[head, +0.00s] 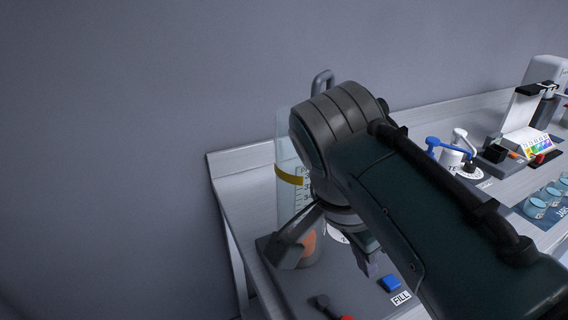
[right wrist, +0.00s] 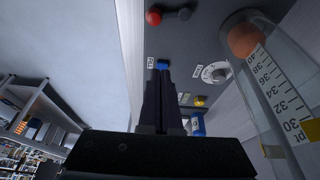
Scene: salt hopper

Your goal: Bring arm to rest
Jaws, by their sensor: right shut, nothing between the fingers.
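My right arm comes in from the lower right in the head view and covers much of the bench. My right gripper (head: 368,264) points down over the grey panel of the hopper unit (head: 290,282), partly hidden by my own arm. In the right wrist view its fingers (right wrist: 161,80) are together and empty, with the tips in line with the blue button (right wrist: 162,65). That button (head: 391,284) sits by a FILL label in the head view. My left gripper is not in view.
A clear graduated cylinder (head: 285,160) with a yellow band stands close to my right wrist. An orange ball (right wrist: 243,40) shows inside it. A dial (right wrist: 215,72) and red knob (right wrist: 153,17) are on the panel. Blue-lidded jars (head: 535,207) stand at the right.

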